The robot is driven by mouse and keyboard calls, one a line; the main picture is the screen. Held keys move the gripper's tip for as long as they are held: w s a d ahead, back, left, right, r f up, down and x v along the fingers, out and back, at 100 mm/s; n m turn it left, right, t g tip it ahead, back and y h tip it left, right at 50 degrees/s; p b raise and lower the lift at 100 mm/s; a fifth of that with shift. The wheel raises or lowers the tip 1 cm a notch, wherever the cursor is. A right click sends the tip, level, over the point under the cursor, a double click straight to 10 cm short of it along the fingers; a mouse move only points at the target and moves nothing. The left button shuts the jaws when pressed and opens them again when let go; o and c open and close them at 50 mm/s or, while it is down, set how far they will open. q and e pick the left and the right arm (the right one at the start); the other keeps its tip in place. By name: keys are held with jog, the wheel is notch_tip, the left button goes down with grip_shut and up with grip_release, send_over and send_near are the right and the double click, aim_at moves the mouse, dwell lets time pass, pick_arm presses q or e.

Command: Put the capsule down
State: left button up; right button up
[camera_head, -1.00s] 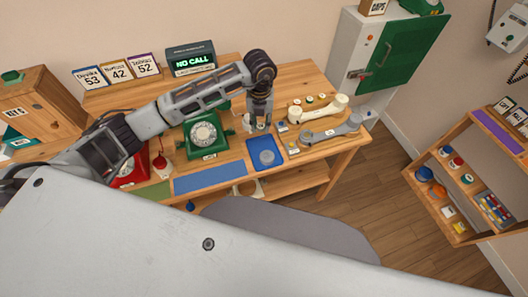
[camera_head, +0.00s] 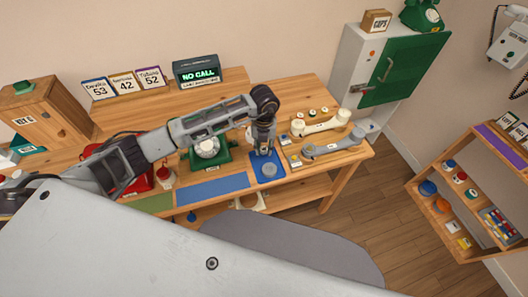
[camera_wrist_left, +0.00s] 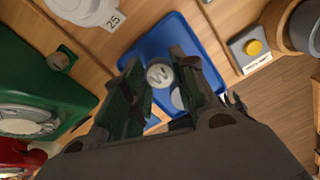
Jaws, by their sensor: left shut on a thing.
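My left gripper (camera_head: 264,150) points down over the blue tray (camera_head: 259,181) on the workbench. In the left wrist view, the left gripper (camera_wrist_left: 157,80) is shut on a round, pale grey capsule (camera_wrist_left: 160,73) marked with a letter. The blue tray (camera_wrist_left: 150,47) lies behind the capsule in that view, with a light grey round patch (camera_wrist_left: 178,100) partly hidden by a finger. I cannot tell whether the capsule touches the tray. In the head view the fingers hide the capsule. My right gripper is not in view.
A green dial phone (camera_head: 209,148) stands left of the tray. A cream handset (camera_head: 325,125) and a grey handset (camera_head: 335,145) lie to the right. A blue mat (camera_head: 212,189) lies at the front edge. A yellow button box (camera_wrist_left: 250,49) sits near the tray.

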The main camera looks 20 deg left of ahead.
aim_at(264, 149)
pick_arm(q)
jog(key=shift+f, duration=2)
jog(key=o, duration=0.8)
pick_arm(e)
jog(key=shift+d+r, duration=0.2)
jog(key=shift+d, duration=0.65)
